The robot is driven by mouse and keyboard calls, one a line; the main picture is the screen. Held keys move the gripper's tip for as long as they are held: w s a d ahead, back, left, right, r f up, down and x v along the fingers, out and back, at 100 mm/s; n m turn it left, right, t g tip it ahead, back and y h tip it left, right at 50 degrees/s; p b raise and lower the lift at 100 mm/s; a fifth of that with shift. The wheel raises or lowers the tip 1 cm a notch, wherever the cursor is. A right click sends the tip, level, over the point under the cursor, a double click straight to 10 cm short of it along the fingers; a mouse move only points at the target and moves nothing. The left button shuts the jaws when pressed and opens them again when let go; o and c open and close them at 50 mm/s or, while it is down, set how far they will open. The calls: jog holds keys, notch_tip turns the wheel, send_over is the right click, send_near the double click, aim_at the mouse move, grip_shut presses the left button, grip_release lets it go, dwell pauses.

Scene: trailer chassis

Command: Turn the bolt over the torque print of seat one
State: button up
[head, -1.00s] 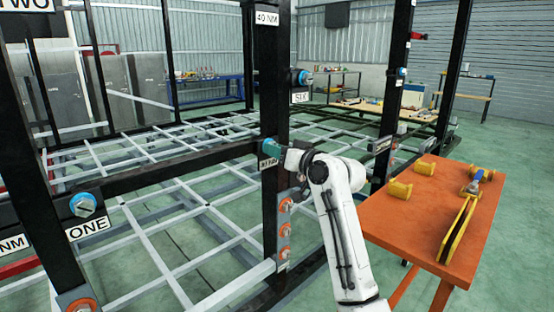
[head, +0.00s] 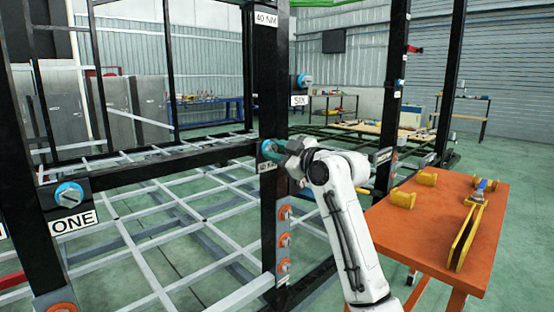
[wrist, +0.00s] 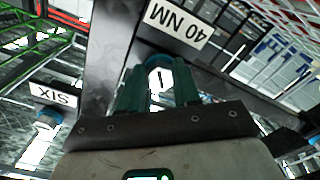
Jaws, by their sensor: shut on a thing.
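My gripper (head: 275,149) reaches the middle black post and is shut on a bolt (wrist: 160,74) there. A blue collar (head: 266,147) shows around this bolt in the head view. Just below the bolt is a white print reading 40 NM (head: 267,165); it appears upside down in the wrist view (wrist: 178,24). The teal fingers (wrist: 158,88) stand on both sides of the bolt head. At the left, another bolt with a blue collar (head: 69,194) sits on a black post above the label ONE (head: 73,221). The fingers hide part of the held bolt.
A blue-collared bolt (head: 304,81) sits above the label SIX (head: 299,100). Another 40 NM print (head: 266,19) is higher on the middle post. An orange table (head: 400,240) with yellow parts stands right of my arm. Grey chassis bars (head: 180,215) lie behind the posts.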

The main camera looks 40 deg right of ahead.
jog(key=shift+w+f+n+b, duration=0.1)
jog(key=shift+n+b, duration=0.45)
jog(key=shift+n, duration=0.55)
jog(key=o, duration=1.1)
jog(key=shift+c, duration=0.2)
jog(key=s, duration=1)
jog(key=shift+s+d, duration=0.2)
jog(key=shift+s, duration=0.2)
